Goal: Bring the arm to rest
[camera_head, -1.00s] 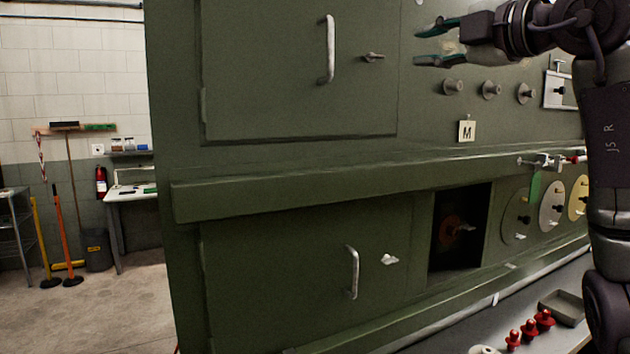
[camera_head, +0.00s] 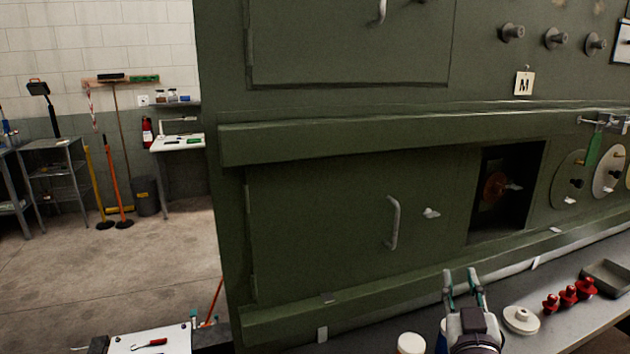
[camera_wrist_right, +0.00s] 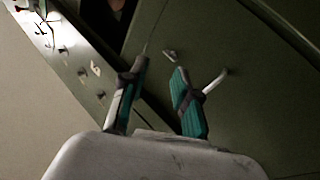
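My right gripper (camera_head: 463,283) is low in the head view, pointing away toward the lower green panel, above the grey bench. Its two teal-padded fingers stand apart with nothing between them. The right wrist view also shows the open fingers (camera_wrist_right: 158,95), with the green panel and its handle (camera_wrist_right: 214,82) beyond.
The green fuselage panel (camera_head: 320,215) has a lower handle (camera_head: 393,222) and a dark opening (camera_head: 520,165). Open floor (camera_head: 100,280) lies left.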

